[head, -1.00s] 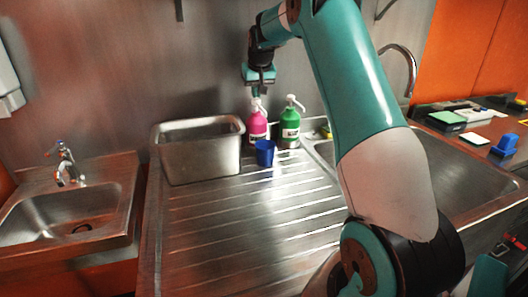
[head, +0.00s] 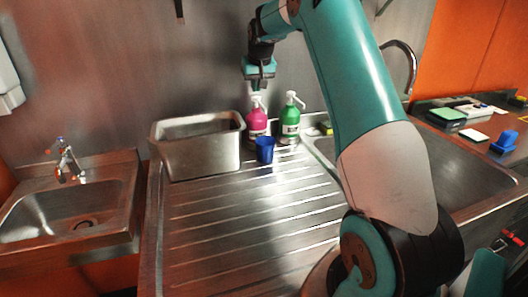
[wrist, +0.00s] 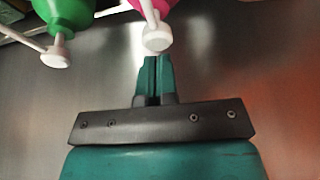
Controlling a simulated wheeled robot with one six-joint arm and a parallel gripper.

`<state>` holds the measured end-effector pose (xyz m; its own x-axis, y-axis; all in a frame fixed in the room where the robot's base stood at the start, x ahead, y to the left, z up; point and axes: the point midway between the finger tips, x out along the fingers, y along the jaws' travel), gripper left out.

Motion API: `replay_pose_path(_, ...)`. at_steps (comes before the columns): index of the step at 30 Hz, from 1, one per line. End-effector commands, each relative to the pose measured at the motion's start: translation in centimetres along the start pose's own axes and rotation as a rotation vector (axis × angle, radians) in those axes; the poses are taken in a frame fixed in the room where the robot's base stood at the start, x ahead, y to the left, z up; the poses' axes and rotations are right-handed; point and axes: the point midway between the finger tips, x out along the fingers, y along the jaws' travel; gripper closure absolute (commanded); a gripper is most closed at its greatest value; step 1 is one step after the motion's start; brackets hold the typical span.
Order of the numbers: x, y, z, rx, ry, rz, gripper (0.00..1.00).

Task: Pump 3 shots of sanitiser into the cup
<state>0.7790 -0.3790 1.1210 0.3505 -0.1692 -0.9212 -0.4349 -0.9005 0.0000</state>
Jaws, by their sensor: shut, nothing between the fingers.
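A pink pump bottle (head: 257,121) with a white pump head stands at the back of the drainboard. A green pump bottle (head: 290,125) with a white pump stands to its right. I cannot read their labels. A blue cup (head: 265,150) stands upright in front of the pink bottle; its inside is too small to make out. My gripper (head: 257,89) is shut and empty, pointing down just above the pink bottle's pump. In the wrist view the closed fingertips (wrist: 153,58) are close to the white pump head (wrist: 157,38); I cannot tell whether they touch.
A steel tub (head: 197,150) stands left of the bottles. The ribbed drainboard (head: 240,225) in front is clear. A sink basin (head: 455,165) lies to the right, a smaller basin (head: 70,212) to the left. The steel wall is close behind the bottles.

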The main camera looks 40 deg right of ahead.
Motion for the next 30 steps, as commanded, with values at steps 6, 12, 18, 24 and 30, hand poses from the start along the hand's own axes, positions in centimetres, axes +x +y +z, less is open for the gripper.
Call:
replay_pose_path(6,0.8,0.0,0.4,0.0,0.0,0.0,1.0)
replay_pose_path(12,1.5,0.0,0.6,0.0,0.0,0.0,1.0)
replay_pose_path(18,2.2,0.0,0.9,0.0,-0.001,0.0,1.0)
replay_pose_path(24,2.5,0.0,1.1,0.0,-0.003,0.0,1.0)
replay_pose_path(30,2.5,0.0,1.1,0.0,-0.005,0.0,1.0)
